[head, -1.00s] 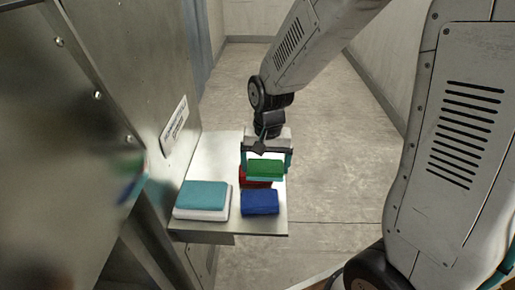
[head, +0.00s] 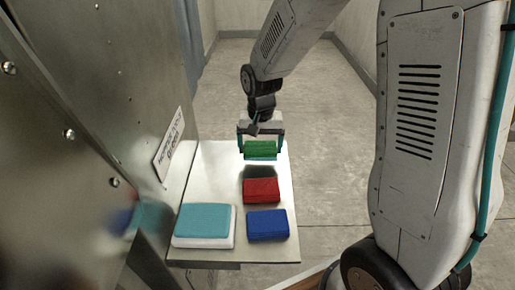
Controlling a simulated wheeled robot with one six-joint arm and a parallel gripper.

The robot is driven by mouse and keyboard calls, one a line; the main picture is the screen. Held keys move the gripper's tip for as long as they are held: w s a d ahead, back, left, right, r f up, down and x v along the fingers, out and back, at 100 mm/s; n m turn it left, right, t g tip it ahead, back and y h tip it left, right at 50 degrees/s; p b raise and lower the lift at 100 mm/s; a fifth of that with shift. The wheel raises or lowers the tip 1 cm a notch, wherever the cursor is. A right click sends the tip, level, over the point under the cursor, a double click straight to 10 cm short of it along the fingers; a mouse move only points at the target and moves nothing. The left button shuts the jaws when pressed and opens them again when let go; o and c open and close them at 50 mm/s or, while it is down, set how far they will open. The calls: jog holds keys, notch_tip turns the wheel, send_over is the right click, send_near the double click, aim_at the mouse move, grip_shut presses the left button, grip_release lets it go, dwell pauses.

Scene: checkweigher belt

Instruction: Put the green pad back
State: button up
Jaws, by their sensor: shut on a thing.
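The green pad (head: 261,148) is held between the two fingers of my gripper (head: 261,151), above the far right part of a metal shelf (head: 213,165). A dark shadow lies on the shelf below it. My gripper is shut on the pad's sides. A red pad (head: 262,190) lies on the shelf nearer to the camera than the green pad. A blue pad (head: 267,225) lies in front of the red one.
A teal pad (head: 205,220) lies on a white block (head: 203,241) at the shelf's front left. A metal cabinet wall (head: 90,110) with a label (head: 169,146) bounds the left side. The shelf's far left part is bare.

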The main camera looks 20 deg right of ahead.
aim_at(260, 144)
jog(key=f, duration=0.2)
jog(key=w+d+f, duration=0.1)
jog(key=shift+f, duration=0.3)
jog(key=shift+a, duration=0.3)
jog(key=o, duration=0.7)
notch_tip(260, 144, up, 12)
jog(key=shift+s+r, duration=0.1)
jog(key=s+d+r+n, duration=0.1)
jog(key=s+r, duration=0.2)
jog(key=s, duration=0.5)
jog(key=s+d+r+n, duration=0.1)
jog(key=s+r+n, duration=0.1)
jog(key=s, duration=0.7)
jog(key=s+d+r+n+t, duration=0.1)
jog(key=s+r, duration=0.4)
jog(key=s, duration=0.4)
